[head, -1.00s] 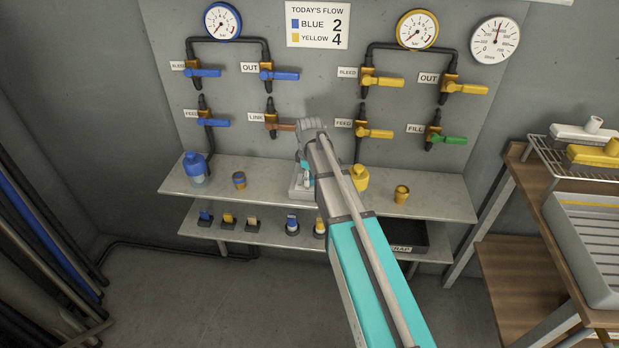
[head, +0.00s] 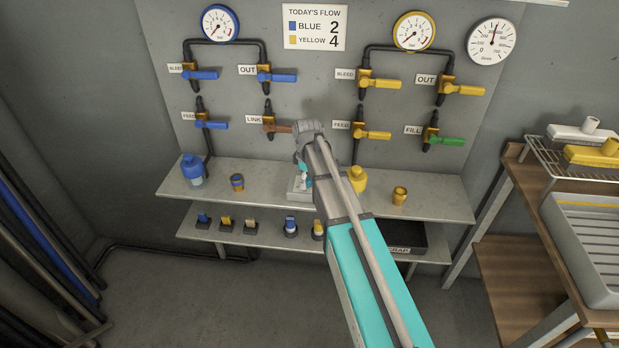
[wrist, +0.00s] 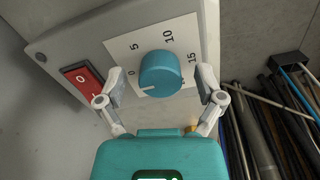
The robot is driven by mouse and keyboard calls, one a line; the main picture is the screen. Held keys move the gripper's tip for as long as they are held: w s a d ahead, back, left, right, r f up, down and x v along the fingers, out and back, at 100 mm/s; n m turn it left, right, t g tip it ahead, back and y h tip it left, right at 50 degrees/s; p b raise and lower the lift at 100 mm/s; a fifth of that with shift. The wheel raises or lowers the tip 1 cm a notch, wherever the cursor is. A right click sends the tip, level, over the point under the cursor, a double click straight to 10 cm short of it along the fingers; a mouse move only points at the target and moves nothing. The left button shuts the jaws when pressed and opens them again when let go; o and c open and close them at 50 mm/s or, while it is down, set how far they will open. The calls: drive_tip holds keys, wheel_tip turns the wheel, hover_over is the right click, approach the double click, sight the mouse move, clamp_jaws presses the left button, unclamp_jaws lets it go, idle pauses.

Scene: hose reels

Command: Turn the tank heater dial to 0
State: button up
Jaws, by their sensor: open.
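The teal heater dial (wrist: 160,74) sits on a pale panel with a printed scale plate (wrist: 122,45) in the wrist view. The scale reads 0, 5, 10 and 15, with a further marking partly hidden. The dial's white mark (wrist: 148,88) is at its lower left edge, a little below the printed 0. My gripper (wrist: 160,82) is open, with one finger on each side of the dial. Gaps seem to show beside it; contact is not clear.
A red switch (wrist: 82,82) marked 0 is left of the dial. Bottles and small cups stand on the upper shelf (head: 430,199) around my arm. Valves with blue and yellow levers line the wall. Hoses (wrist: 285,125) lie at the right of the wrist view.

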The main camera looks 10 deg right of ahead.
drive_tip(key=shift+m, duration=0.5)
